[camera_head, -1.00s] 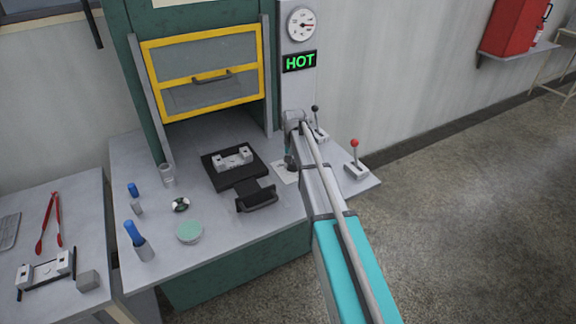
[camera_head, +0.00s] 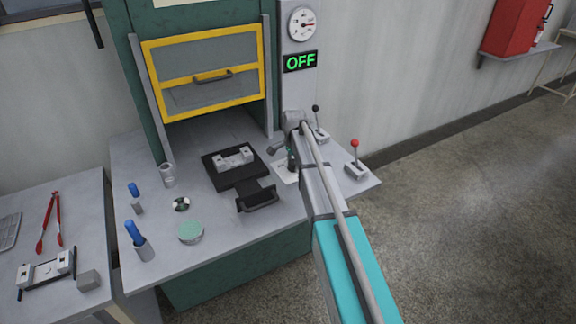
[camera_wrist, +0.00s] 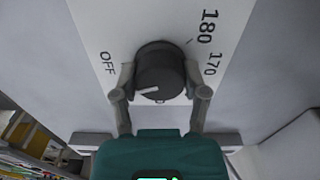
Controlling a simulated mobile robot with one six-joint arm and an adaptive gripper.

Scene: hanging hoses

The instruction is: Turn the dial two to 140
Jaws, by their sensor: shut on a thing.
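The dial (camera_wrist: 162,62) is a round dark knob with a white pointer line, on a pale panel in the wrist view. The pointer is toward the left and slightly down. The printed OFF is up and left of the knob; 180 and 170 are on its right. Part of the scale is hidden below the knob. My gripper (camera_wrist: 160,80) is shut on the dial, one finger on each side. In the head view I cannot make out the dial. A sign (camera_head: 300,62) on the column reads OFF in green.
A round gauge (camera_head: 302,23) is above the sign. A black-knobbed lever (camera_head: 317,118) and a red-knobbed lever (camera_head: 355,162) stand at the bench's right. A yellow-framed door (camera_head: 204,105) is raised over the black tray (camera_head: 222,175). Blue-handled tools (camera_head: 135,232) stand at left.

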